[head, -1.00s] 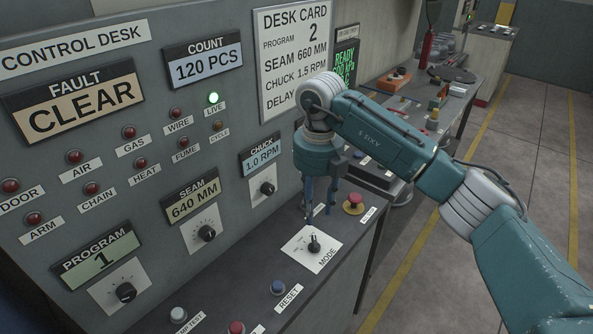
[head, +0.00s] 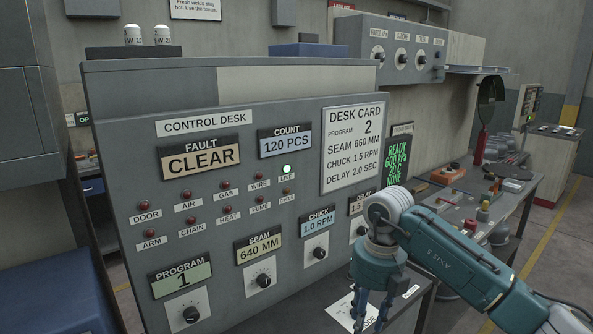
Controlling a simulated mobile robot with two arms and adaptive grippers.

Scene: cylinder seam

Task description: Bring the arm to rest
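My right arm, teal and white, comes in from the right. Its gripper (head: 370,318) points down over the desk ledge, with its two blue fingers apart and the MODE label partly showing between them. Nothing shows held. The white MODE plate (head: 340,312) lies beside and behind the fingers; its knob is hidden. The control desk (head: 300,95) reads FAULT CLEAR, COUNT 120 PCS, PROGRAM 1 (head: 183,279), SEAM 640 MM (head: 259,248) and CHUCK 1.0 RPM (head: 317,222). The DELAY display is partly covered by my arm. My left gripper is out of view.
The desk card (head: 352,150) lists program 2, seam 660 mm, chuck 1.5 rpm and delay 2.0 sec. The green LIVE lamp (head: 287,169) is lit. A bench (head: 523,197) with tools and parts stands behind my arm at right. Open floor lies beyond it.

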